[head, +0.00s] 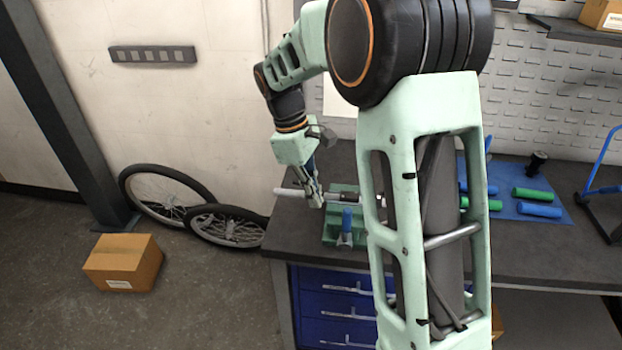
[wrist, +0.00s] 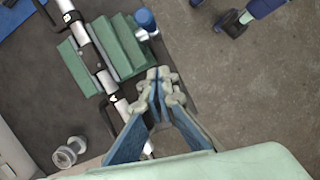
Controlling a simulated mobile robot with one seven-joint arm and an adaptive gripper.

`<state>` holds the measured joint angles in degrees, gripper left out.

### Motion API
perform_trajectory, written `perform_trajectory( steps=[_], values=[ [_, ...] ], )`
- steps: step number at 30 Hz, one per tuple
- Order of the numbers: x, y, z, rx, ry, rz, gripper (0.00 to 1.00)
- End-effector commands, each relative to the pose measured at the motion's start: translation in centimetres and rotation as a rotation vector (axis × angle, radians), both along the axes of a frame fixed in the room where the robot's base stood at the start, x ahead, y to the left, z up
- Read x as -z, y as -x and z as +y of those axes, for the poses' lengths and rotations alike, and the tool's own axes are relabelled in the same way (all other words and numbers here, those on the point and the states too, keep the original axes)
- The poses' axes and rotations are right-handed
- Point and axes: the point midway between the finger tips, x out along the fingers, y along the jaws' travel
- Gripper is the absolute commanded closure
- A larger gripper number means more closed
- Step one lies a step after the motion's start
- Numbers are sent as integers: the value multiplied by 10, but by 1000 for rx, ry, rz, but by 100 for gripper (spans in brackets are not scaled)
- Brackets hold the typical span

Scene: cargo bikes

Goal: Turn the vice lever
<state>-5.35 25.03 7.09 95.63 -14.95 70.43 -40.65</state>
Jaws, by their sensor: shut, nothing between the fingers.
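The green vice (head: 342,193) is bolted near the front edge of the dark workbench. It also shows in the wrist view (wrist: 128,48), its jaws around a pale tube (wrist: 102,55). A blue-ended lever (head: 346,220) sticks out at the vice's front; its blue end also shows in the wrist view (wrist: 147,20). My gripper (head: 317,200) is shut and empty, left of the lever in the head view. In the wrist view its fingertips (wrist: 158,78) are beside the vice's edge, below the blue end and apart from it. My arm hides part of the bench right of the vice.
The workbench top (head: 293,222) is mostly bare left of the vice. A blue mat (head: 550,218) with green and blue grips lies at the right. Wheels (head: 165,195) lean on the wall, and a cardboard box (head: 123,262) stands on the floor. Blue drawers (head: 335,283) are below the bench.

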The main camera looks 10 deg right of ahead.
Motion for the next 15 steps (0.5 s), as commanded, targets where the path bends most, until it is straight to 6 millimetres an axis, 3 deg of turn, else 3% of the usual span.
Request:
perform_trajectory(
  steps=[4,9,15],
  values=[
    [26,6,-9,1,1,2,100],
    [22,18,-31,2,1,-1,100],
    [23,23,-40,0,0,-1,100]
  ],
)
